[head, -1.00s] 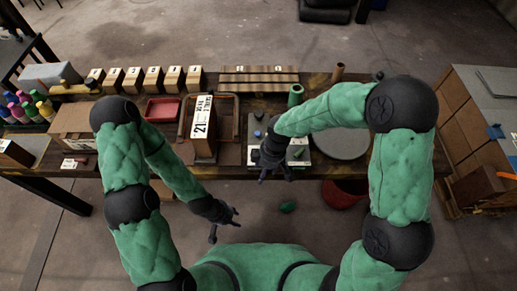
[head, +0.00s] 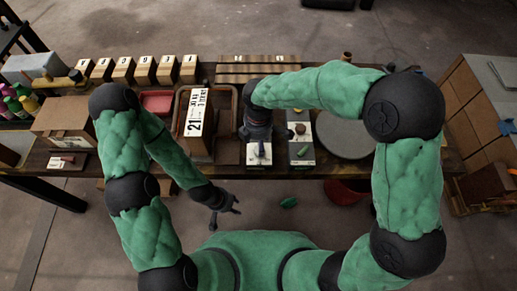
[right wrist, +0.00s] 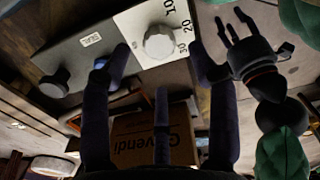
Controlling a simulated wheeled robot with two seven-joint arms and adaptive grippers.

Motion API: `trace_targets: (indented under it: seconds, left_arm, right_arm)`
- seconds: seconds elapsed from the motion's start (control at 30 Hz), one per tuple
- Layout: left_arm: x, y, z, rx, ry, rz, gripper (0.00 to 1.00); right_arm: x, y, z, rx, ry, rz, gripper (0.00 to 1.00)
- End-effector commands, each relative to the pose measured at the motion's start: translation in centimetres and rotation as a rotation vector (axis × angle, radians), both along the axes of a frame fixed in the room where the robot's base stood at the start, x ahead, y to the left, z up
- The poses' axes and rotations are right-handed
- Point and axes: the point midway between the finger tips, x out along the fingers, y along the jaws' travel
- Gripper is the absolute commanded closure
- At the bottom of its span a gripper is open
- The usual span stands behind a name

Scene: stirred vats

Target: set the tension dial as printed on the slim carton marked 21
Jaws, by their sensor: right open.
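The slim carton (head: 200,125) marked 21 stands upright in a brown tray (head: 180,152); its smaller print is unreadable to me. Right of it is a control box with a white dial plate (head: 258,157). In the right wrist view, the pale round dial knob (right wrist: 159,41) sits on that plate (right wrist: 135,22), with 10, 20 and 30 printed beside it. My right gripper (head: 257,138) is over this box, open, its fingertips (right wrist: 158,65) around but apart from the knob. My left gripper (head: 230,204) is open and empty in front of the table; it also shows in the right wrist view (right wrist: 238,28).
A second box with a green knob (head: 302,152) stands to the right, beside a grey round plate (head: 345,138). A dark knob (right wrist: 55,83) is on the same box as the dial. A red bin (head: 345,192) is below.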

Motion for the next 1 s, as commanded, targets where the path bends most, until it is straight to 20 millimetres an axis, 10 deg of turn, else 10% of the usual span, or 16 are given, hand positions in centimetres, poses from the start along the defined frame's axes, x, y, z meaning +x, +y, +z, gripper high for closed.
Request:
trace_targets:
  seconds: [0.3, 0.67, 0.87, 1.0]
  left_arm:
    - [0.0, 0.0, -1.6, 0.000, 0.000, 0.000, 0.60]
    - [0.0, 0.0, -1.7, 0.000, 0.000, 0.000, 0.60]
    - [0.0, 0.0, -1.7, 0.000, 0.000, 0.000, 0.60]
    - [0.0, 0.0, -1.7, 0.000, 0.000, 0.000, 0.60]
  right_arm:
    - [0.0, 0.0, -4.0, 0.001, 0.000, -0.001, 0.40]
    - [0.0, 0.0, -4.3, 0.001, -0.001, -0.001, 0.40]
    - [0.0, 0.0, -4.3, 0.001, -0.001, -0.001, 0.91]
    - [0.0, 0.1, -4.3, 0.001, 0.000, -0.001, 0.95]
